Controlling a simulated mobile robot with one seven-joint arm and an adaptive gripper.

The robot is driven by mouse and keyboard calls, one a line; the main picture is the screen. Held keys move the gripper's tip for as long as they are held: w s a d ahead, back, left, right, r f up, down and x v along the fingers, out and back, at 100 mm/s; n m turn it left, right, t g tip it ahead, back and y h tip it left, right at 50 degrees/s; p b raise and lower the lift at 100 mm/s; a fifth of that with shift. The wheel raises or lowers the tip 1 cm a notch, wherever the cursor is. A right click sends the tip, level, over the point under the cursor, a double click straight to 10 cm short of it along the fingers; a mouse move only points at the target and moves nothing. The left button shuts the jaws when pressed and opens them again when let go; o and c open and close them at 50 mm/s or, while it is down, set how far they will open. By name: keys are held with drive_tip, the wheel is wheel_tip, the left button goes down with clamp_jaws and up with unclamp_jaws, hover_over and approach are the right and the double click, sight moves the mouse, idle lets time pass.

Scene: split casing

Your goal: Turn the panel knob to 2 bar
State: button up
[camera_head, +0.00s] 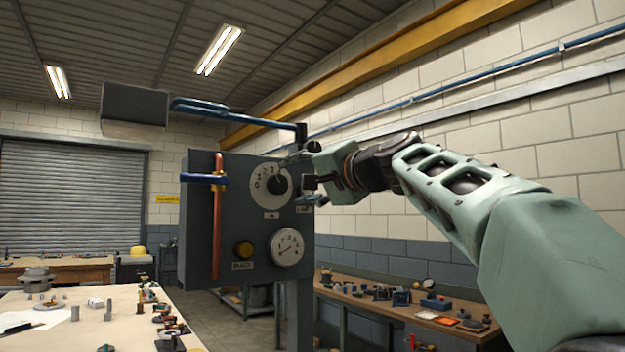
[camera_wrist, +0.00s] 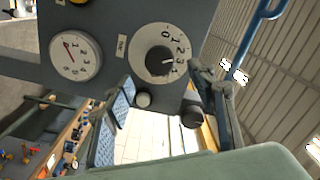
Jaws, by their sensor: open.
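The panel knob (camera_head: 279,184) is a black round knob on a pale dial plate numbered from 0, on the front of a dark grey panel (camera_head: 203,255). In the wrist view, the knob (camera_wrist: 158,62) shows a white mark that points near the 3 to 4 end of the scale. My gripper (camera_head: 307,190) is just right of the dial in the head view. In the wrist view, my gripper (camera_wrist: 160,105) has its fingers spread, with nothing between them touching either finger that I can see. The knob lies beyond and above the fingertips there, apart from them.
A round gauge (camera_head: 287,247) and a yellow button (camera_head: 244,249) sit below the dial. A copper pipe (camera_head: 217,235) with a blue handle (camera_head: 203,178) runs down the panel's left. A black knob (camera_wrist: 193,116) shows near the right finger. Cluttered benches stand on both sides.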

drive_tip(key=v, duration=0.5)
drive_tip(key=shift+s+d, duration=0.2)
drive_tip(key=shift+s, duration=0.1)
